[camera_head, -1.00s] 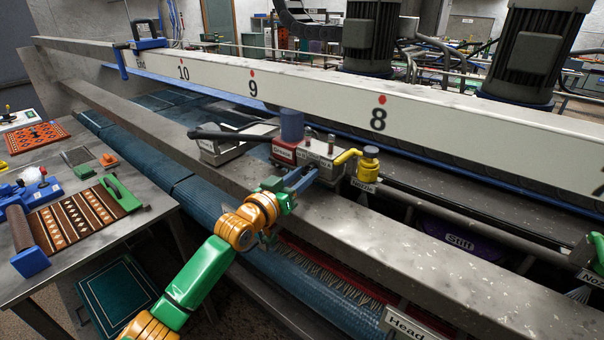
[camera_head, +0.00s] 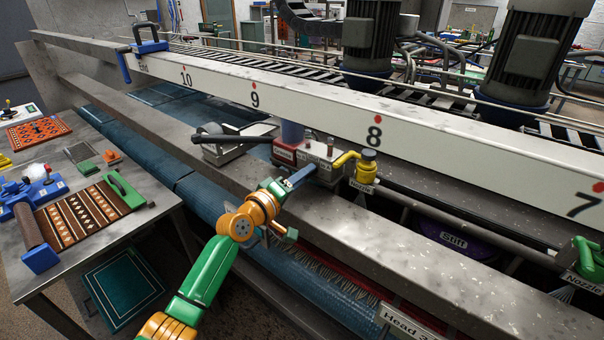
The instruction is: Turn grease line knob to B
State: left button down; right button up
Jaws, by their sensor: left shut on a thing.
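The grease unit is a small block with a red left part (camera_head: 284,154) and a grey right part (camera_head: 318,152), standing on the grey rail. A blue lever-like handle (camera_head: 303,176) sticks out from its front; I take it for the grease line knob. My left gripper (camera_head: 284,187), with green jaws on an orange wrist, reaches up from the lower left and is shut at the near end of the handle. The jaws partly hide the grip. Position letters on the block are too small to read. My right gripper is out of view.
A yellow nozzle valve (camera_head: 366,166) stands just right of the block, and a black-handled clamp (camera_head: 222,142) to its left. A long white numbered beam (camera_head: 330,119) runs behind. A table (camera_head: 85,248) with rug samples is at the left. A green valve (camera_head: 588,256) is far right.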

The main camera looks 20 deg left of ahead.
pick_arm(q)
jog(key=n, duration=0.4)
jog(key=n+p, duration=0.1)
jog(key=n, duration=0.1)
jog(key=shift+r+h, duration=0.25)
jog(key=shift+h, duration=0.05)
jog(key=n, duration=0.5)
jog(key=shift+w+a+r+h, duration=0.1)
jog(key=shift+a+h, duration=0.05)
jog(key=shift+h, duration=0.15)
jog(key=shift+r+n, duration=0.1)
jog(key=shift+n, duration=0.2)
jog(key=c, duration=0.7)
grip_release()
jog(key=shift+o, duration=0.7)
jog(key=shift+w, duration=0.1)
jog(key=shift+f, duration=0.25)
jog(key=shift+s+f, duration=0.1)
jog(key=shift+s, duration=0.35)
jog(key=v, duration=0.4)
jog(key=b+v, duration=0.1)
jog(key=v, duration=0.1)
jog(key=shift+s+a+r, duration=0.1)
jog(key=shift+r, duration=0.2)
